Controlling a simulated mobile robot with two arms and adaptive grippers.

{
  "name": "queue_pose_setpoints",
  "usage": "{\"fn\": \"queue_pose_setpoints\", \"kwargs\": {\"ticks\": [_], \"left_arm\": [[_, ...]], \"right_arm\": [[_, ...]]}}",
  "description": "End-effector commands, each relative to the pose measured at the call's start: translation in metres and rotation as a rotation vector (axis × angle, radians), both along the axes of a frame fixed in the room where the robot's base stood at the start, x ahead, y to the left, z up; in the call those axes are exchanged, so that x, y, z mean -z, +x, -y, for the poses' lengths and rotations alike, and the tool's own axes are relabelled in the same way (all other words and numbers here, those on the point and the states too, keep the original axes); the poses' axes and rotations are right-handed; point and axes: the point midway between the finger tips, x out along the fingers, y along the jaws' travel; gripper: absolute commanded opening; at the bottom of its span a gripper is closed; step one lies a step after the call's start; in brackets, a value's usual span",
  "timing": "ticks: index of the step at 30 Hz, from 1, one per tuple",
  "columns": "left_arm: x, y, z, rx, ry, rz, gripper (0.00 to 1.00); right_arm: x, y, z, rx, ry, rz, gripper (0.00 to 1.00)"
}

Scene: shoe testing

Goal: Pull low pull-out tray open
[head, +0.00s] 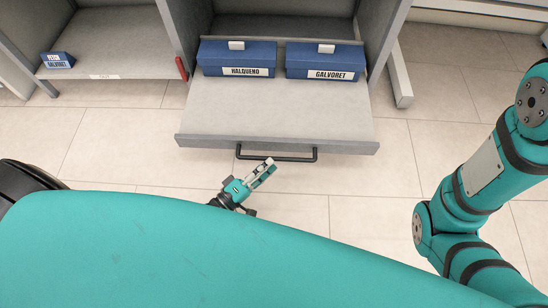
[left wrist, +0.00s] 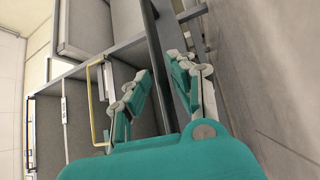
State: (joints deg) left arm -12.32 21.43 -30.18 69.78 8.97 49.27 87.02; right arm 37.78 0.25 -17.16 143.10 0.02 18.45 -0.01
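The low pull-out tray (head: 275,122) is a grey board standing well out from its cabinet bay in the head view. A dark bar handle (head: 290,159) runs along its front edge. My left gripper (head: 268,162) is at the left half of this handle, its fingertips pointing up at the bar. In the left wrist view my left gripper (left wrist: 158,68) has its two teal fingers spread apart, with a dark bar (left wrist: 156,80) between them. Firm contact with the bar cannot be made out. My right arm shows at the right of the head view; its gripper is out of frame.
Two blue boxes, HALQUENO (head: 236,60) and GALVORET (head: 325,63), sit at the back of the tray. A smaller blue box (head: 58,61) and a red object (head: 181,68) are at the left bay. Tiled floor in front of the tray is free.

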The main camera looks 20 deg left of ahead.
Motion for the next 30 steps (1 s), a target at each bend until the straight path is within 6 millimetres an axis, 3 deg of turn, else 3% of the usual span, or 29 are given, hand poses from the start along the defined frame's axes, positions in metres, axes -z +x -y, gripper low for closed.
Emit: {"fn": "queue_pose_setpoints", "kwargs": {"ticks": [3, 9, 30], "left_arm": [[0.003, -0.017, -0.01, 0.0, 0.001, 0.0, 0.23], [0.004, -0.031, -0.019, -0.002, 0.0, 0.002, 0.23], [0.005, -0.032, -0.019, -0.002, -0.001, 0.002, 0.23]], "right_arm": [[0.0, 0.0, 0.0, 0.0, 0.0, 0.0, 0.4], [0.0, 0.0, 0.0, 0.0, 0.0, 0.001, 0.4], [0.0, 0.0, 0.0, 0.0, 0.0, 0.0, 0.4]]}}
